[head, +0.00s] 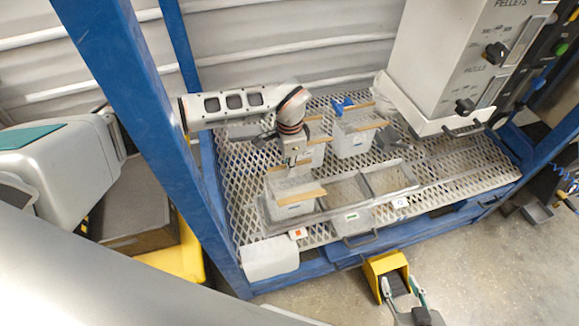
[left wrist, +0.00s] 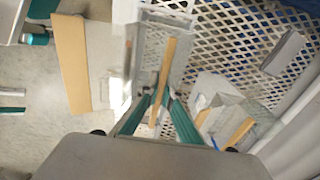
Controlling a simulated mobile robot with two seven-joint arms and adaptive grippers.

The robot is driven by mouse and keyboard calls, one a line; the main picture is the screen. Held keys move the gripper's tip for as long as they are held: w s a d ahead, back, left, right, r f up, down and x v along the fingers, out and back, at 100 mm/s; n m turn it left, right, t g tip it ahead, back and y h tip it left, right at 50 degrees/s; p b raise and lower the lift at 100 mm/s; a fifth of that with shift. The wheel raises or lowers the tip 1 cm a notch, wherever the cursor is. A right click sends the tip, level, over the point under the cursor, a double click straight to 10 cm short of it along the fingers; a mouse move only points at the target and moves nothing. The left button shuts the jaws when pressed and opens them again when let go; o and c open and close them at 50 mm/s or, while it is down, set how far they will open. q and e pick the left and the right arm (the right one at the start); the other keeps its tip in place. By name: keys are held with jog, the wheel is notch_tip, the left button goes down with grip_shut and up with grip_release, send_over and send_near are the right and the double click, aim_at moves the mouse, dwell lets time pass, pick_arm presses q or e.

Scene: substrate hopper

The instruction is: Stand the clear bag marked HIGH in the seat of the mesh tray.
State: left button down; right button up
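My left gripper (head: 291,170) points down at a clear bag (head: 290,210) with tan strips at its top, over the left end of the mesh tray (head: 325,214). In the left wrist view, the left fingers (left wrist: 160,98) close in on both sides of a tan strip (left wrist: 168,62) and appear shut on it. Whether the bag's base touches the tray is unclear. The two seats to the right, a middle seat (head: 347,190) and a right seat (head: 390,178), look empty. No HIGH marking is legible. My right gripper (head: 400,288) is open and empty, low in front of the shelf.
Another clear bag (head: 350,144) stands behind the tray beside a blue item (head: 342,105). A white pellet hopper (head: 450,60) stands at the right. A blue post (head: 150,120) rises close to my left arm. Mesh shelf right of the tray is clear.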

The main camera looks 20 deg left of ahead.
pick_arm(q)
jog(key=shift+f, duration=0.55)
jog(key=c, duration=2.2)
grip_release()
notch_tip(320, 180, up, 12)
jog(key=shift+r, duration=0.1)
